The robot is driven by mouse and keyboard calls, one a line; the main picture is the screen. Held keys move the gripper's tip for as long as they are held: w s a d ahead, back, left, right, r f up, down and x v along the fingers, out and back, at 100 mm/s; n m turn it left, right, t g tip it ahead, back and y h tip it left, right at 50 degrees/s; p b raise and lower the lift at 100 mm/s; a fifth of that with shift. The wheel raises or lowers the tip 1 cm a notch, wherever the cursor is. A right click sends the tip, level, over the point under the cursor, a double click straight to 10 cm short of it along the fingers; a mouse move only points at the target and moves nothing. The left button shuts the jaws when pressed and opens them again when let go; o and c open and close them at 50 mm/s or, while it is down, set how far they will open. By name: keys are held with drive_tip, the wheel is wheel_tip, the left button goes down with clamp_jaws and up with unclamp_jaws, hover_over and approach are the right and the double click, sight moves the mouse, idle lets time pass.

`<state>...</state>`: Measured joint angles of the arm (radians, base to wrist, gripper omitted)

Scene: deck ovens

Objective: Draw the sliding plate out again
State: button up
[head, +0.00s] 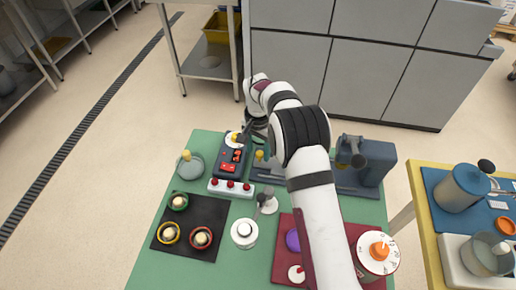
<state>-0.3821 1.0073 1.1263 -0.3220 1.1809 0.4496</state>
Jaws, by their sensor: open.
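A slate-blue press-like unit (375,162) with a black lever stands at the back right of the green table. A dark flat base with rails (268,178) extends left from it, partly hidden behind my arm. A small yellow knob (259,155) stands at the base's left end; whether it belongs to the sliding plate I cannot tell. My gripper (244,137) is at the back of the table, just up and left of the yellow knob, small and dark in the picture. It is open, and I see nothing held.
A dark box with red switches (232,158) and a white strip with red buttons (231,187) lie left of the base. A black mat (215,215) with several round pots, a dark red mat (285,250) and a white dial (377,252) are nearer.

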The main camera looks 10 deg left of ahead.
wheel_tip(320, 180, up, 16)
idle(0.3)
drive_tip(key=shift+f, duration=0.1)
drive_tip(key=s+d+r, duration=0.8)
drive_tip(key=s+d, duration=0.2)
drive_tip(key=s, duration=0.3)
drive_tip(key=s+d+f, duration=0.2)
drive_tip(key=s, duration=0.5)
drive_tip(key=s+d+f+y, duration=0.1)
drive_tip(key=s+d+f, duration=0.1)
drive_tip(key=s, duration=0.6)
drive_tip(key=s+d+f+m, duration=0.1)
drive_tip(key=s+d+f, duration=0.1)
drive_tip(key=s, duration=0.5)
drive_tip(key=shift+s+f+y, duration=0.3)
drive_tip(key=shift+s+y, duration=0.05)
drive_tip(key=shift+y, duration=0.05)
